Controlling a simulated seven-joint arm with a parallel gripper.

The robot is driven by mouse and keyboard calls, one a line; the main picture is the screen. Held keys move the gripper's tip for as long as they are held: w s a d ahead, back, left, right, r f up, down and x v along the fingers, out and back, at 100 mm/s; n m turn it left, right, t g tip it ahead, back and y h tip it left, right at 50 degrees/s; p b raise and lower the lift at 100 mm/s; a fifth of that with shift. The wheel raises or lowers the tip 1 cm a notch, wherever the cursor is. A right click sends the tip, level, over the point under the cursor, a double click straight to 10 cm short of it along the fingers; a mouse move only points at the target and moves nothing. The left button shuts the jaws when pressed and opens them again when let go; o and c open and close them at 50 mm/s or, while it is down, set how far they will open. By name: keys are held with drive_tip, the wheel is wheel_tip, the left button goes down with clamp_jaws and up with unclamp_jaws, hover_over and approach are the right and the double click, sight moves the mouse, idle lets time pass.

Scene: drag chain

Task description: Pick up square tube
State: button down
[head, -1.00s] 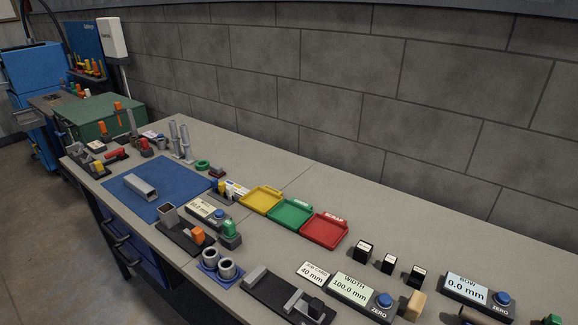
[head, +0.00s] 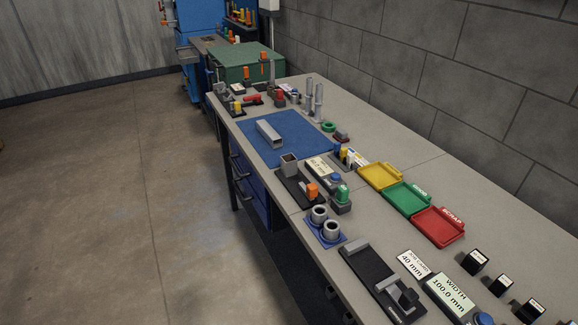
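A grey metal square tube (head: 270,133) lies on its side on the blue mat (head: 290,151) toward the far end of the workbench. Its open square end faces the near side. A short upright square grey piece (head: 289,164) stands on a black fixture (head: 297,188) just nearer than the mat. My gripper is not in the head view, so its place relative to the tube does not show.
Yellow (head: 379,175), green (head: 406,196) and red (head: 437,225) trays line the bench's wall side. Two grey rings (head: 325,222) sit on a blue base. A black slide fixture (head: 381,280) and display boxes (head: 454,298) are nearest. Open floor (head: 130,210) lies left of the bench.

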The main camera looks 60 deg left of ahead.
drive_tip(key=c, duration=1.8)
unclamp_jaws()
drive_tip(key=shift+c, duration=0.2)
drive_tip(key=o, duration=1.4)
